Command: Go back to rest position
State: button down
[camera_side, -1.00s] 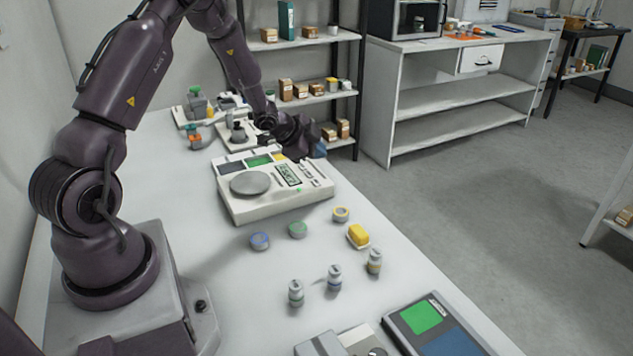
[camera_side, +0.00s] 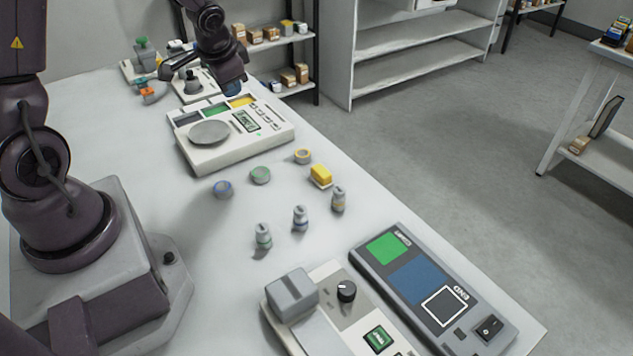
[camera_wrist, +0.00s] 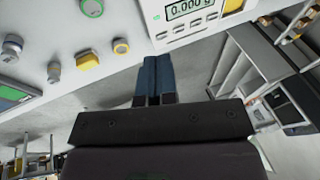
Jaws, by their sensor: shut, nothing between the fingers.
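My gripper (camera_side: 233,88) is above the back right corner of the weighing scale (camera_side: 196,156) in the side view, pointing down and apart from it. In the wrist view its two blue fingers (camera_wrist: 154,66) are together with nothing between them. The scale has a round grey pan (camera_side: 209,133) that is empty. Its display reads 0.000 g in the wrist view (camera_wrist: 184,8).
Blue (camera_side: 222,189), green (camera_side: 260,175) and yellow (camera_side: 303,156) round containers, a yellow block (camera_side: 321,174) and several small bottles (camera_side: 300,218) stand in front of the scale. A device with a knob (camera_side: 346,290) and a panel (camera_side: 415,280) lie nearer. Shelves stand behind.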

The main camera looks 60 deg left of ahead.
jog(key=s+d+r+t+h, duration=0.1)
jog(key=s+d+r, duration=0.5)
jog(key=d+r, duration=0.2)
jog(key=s+d+r+t+h, duration=0.2)
jog(key=s+d+r, duration=0.5)
jog(key=d, duration=0.4)
jog(key=shift+d+r, duration=0.35)
jog(key=shift+r, duration=0.5)
